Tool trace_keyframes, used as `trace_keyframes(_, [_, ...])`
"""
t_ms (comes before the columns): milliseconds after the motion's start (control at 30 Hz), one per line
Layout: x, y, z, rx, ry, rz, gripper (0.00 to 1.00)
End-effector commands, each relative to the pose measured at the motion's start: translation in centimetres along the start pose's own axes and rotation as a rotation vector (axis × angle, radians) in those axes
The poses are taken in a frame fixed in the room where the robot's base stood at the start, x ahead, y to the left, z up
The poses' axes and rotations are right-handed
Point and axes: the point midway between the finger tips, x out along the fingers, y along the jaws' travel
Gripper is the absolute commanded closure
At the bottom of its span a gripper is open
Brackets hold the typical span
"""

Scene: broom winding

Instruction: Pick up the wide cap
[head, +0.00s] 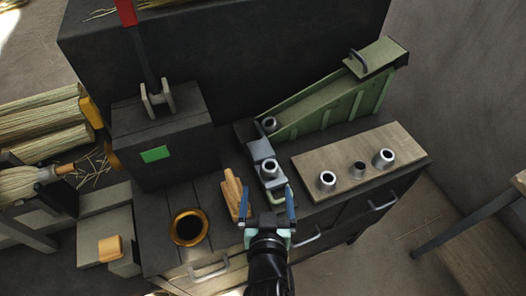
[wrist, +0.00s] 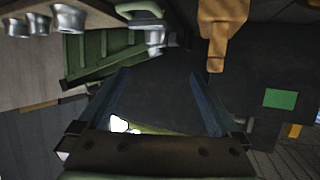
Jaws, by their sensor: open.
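Three metal caps stand upright on a wooden board (head: 345,160) at the right of the bench: a silver left cap (head: 327,180), a smaller, darker middle cap (head: 359,169) and a silver right cap (head: 383,158). I cannot tell for sure which is the wide cap; the two silver ones look wider than the middle one. In the wrist view the caps show at the top left corner, including the nearest cap (wrist: 68,18). My gripper (head: 267,203) is open and empty, left of the board, with its blue fingers apart; they also show in the wrist view (wrist: 157,82).
A green chute (head: 330,105) holds a cap (head: 269,124) at its lower end; another cap (head: 269,168) sits in the grey holder below. A wooden piece (head: 233,194) stands left of my gripper. A brass ring (head: 188,228) surrounds a dark hole. A lever box (head: 160,135) stands behind.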

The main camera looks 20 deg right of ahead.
Motion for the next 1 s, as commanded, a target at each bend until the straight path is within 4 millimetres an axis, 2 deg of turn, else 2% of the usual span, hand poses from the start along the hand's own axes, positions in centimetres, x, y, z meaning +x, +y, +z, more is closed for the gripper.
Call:
trace_keyframes(33, [-0.6,0.3,-0.3,-0.004,-0.014,0.006,0.01])
trace_keyframes(167, [-1.0,0.8,0.1,-0.007,-0.032,0.013,0.01])
trace_keyframes(267, [-0.8,1.1,1.3,-0.011,-0.041,0.017,0.01])
trace_keyframes(700, [5.6,1.2,1.4,-0.01,-0.038,0.015,0.01])
trace_keyframes(1000, [7.3,1.2,1.5,-0.01,-0.038,0.015,0.01])
